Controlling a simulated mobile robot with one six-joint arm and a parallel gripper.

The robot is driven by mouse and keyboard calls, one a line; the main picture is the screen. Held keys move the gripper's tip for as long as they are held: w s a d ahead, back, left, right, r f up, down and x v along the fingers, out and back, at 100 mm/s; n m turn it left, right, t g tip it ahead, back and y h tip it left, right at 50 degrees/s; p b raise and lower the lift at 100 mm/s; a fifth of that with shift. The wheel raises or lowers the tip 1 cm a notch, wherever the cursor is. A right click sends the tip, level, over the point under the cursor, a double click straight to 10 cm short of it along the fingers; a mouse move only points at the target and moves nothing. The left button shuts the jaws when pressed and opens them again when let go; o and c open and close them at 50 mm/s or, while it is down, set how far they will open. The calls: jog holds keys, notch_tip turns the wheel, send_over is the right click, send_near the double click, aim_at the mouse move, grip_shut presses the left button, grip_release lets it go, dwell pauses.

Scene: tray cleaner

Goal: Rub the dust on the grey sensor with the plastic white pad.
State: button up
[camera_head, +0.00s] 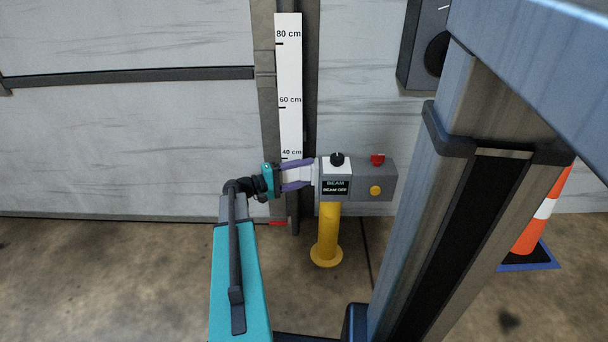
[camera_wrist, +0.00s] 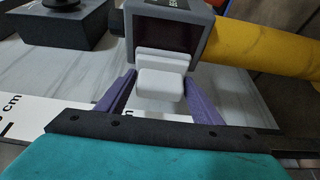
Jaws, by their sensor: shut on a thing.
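The grey sensor (camera_head: 377,181) is a box on top of a yellow post, with a small screen reading "BEAM" on its front. It also shows in the wrist view (camera_wrist: 209,32), with a dark recessed face towards me. My gripper (camera_head: 310,173) is at the sensor's left side. In the wrist view, its purple fingers (camera_wrist: 160,93) are shut on the white pad (camera_wrist: 160,84). The pad is right in front of the dark face and overlaps its lower part; I cannot tell if they touch. No dust can be made out.
The yellow post (camera_head: 327,238) stands on the concrete floor. A white height scale (camera_head: 289,85) is on the wall behind my gripper. An orange cone (camera_head: 541,212) stands at the right.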

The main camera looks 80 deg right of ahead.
jog(key=shift+w+a+p, duration=0.15)
jog(key=shift+w+a, duration=0.05)
jog(key=shift+w, duration=1.3)
jog(key=shift+w+a+p, duration=0.15)
jog(key=shift+w+a, duration=0.05)
jog(key=shift+w, duration=1.25)
jog(key=shift+w, duration=0.1)
jog(key=shift+w+a, duration=0.15)
jog(key=shift+w, duration=1.25)
